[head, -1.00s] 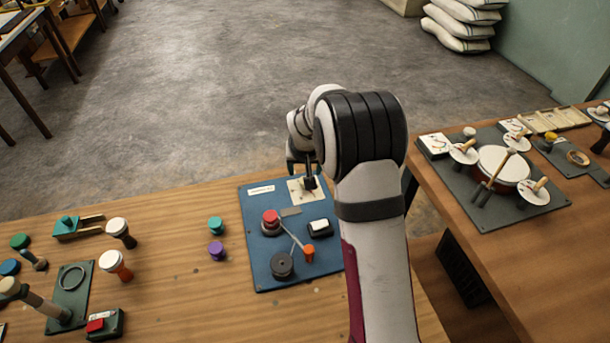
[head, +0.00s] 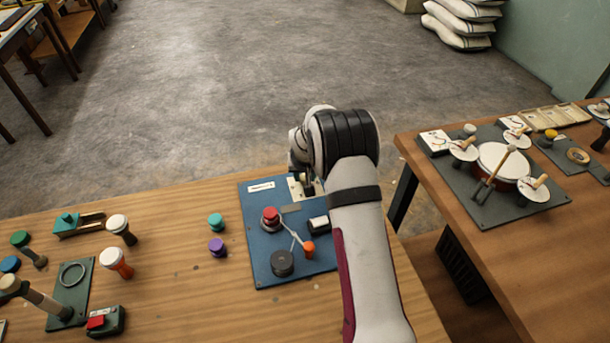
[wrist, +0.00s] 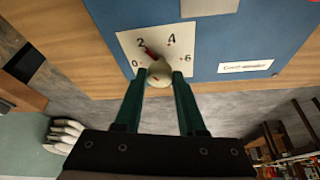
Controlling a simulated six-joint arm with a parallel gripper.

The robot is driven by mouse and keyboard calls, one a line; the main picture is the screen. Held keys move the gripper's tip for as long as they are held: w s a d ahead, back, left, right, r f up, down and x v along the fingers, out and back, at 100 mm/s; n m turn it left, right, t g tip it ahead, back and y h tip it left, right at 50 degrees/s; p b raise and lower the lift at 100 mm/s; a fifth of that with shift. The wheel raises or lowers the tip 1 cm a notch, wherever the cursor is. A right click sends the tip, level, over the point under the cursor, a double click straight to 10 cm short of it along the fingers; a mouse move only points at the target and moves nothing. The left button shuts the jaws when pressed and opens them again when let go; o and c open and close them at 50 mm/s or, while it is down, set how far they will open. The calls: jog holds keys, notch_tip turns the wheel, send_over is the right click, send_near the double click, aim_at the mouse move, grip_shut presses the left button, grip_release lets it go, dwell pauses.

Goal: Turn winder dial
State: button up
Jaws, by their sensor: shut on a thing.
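The winder dial has a white square plate (wrist: 133,42) with the marks 0, 2, 4 and 6, set on a blue board (head: 262,222). Its cream knob (wrist: 160,71) carries a dark red pointer (wrist: 150,53), which points close to the 2. My gripper (wrist: 160,76) is shut on the knob, with one green finger on each side. In the head view my gripper (head: 307,188) is at the board's far right corner, where my arm hides the knob and most of the plate.
Teal (head: 216,220) and purple (head: 217,244) pieces stand to the left. A drum (head: 502,164) is on the right table.

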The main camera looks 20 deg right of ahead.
grip_shut()
jog(key=m, duration=0.2)
jog(key=m+h, duration=0.1)
jog(key=m, duration=0.1)
jog(key=shift+w+a+m+g+h, duration=0.1)
jog(key=shift+a+m+g+h, duration=0.1)
jog(key=shift+m+g+h, duration=0.15)
jog(key=m+g+h, duration=0.1)
jog(key=m, duration=0.2)
jog(key=shift+w+m, duration=0.1)
jog(key=shift+m, duration=0.15)
jog(key=shift+w+a+m+g+h, duration=0.15)
jog(key=shift+m+g, duration=0.2)
jog(key=shift+m, duration=0.55)
jog(key=shift+s+d+m+g+h, duration=0.1)
jog(key=shift+m+g, duration=0.2)
jog(key=shift+m, duration=0.6)
